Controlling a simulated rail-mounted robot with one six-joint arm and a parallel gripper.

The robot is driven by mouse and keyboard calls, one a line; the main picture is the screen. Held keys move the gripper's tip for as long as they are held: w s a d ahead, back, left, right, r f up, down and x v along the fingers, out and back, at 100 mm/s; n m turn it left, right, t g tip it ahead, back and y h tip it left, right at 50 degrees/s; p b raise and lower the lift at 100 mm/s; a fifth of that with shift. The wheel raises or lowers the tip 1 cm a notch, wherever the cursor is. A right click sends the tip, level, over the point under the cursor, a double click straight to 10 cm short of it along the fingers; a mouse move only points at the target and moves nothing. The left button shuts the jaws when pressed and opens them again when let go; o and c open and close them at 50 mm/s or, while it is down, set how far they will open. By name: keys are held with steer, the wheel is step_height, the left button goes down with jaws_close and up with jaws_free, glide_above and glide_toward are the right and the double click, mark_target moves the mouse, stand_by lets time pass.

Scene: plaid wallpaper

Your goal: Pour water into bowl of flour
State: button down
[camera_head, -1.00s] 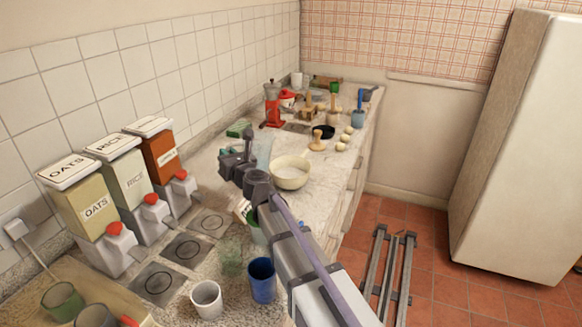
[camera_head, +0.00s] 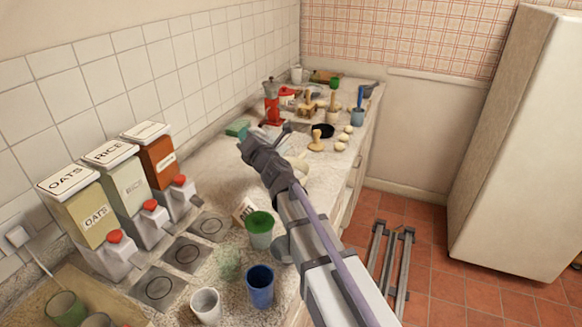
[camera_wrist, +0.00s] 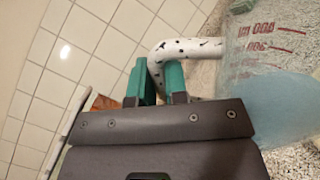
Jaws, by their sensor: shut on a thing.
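My gripper (camera_wrist: 158,82) has its green fingertips shut on the white speckled handle (camera_wrist: 190,48) of a clear measuring jug (camera_wrist: 262,45) with red markings. Pale blue water (camera_wrist: 270,100) shows inside the jug at the right of the wrist view. In the head view my wrist hides most of the jug, so its tilt there cannot be told. The cream bowl (camera_head: 298,163) stands on the counter just right of and behind my wrist, mostly covered by my arm. Its contents are hidden.
A green-topped cup (camera_head: 260,230), a blue cup (camera_head: 260,287) and a white cup (camera_head: 206,305) stand on the near counter (camera_head: 215,170). Oats and rice dispensers (camera_head: 120,190) line the left wall.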

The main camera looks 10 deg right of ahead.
mark_target(268, 133)
steer(key=shift+w+d+r+m, duration=0.1)
steer(key=shift+d+r+m, duration=0.15)
steer(key=shift+d+m, duration=0.6)
steer(key=shift+w+d+r+m+t, duration=0.1)
steer(key=shift+d+m+t, duration=0.2)
steer(key=shift+m, duration=0.55)
steer(key=shift+d+m, duration=0.3)
steer(key=shift+m, duration=0.1)
steer(key=shift+w+d+m+t+h, duration=0.2)
steer(key=shift+d+m+h, duration=0.25)
steer(key=shift+d+m, duration=0.45)
steer(key=shift+w+d+m+t+h, duration=0.15)
steer(key=shift+d+m+h, duration=0.4)
steer(key=shift+m, duration=0.55)
stand_by(1.6)
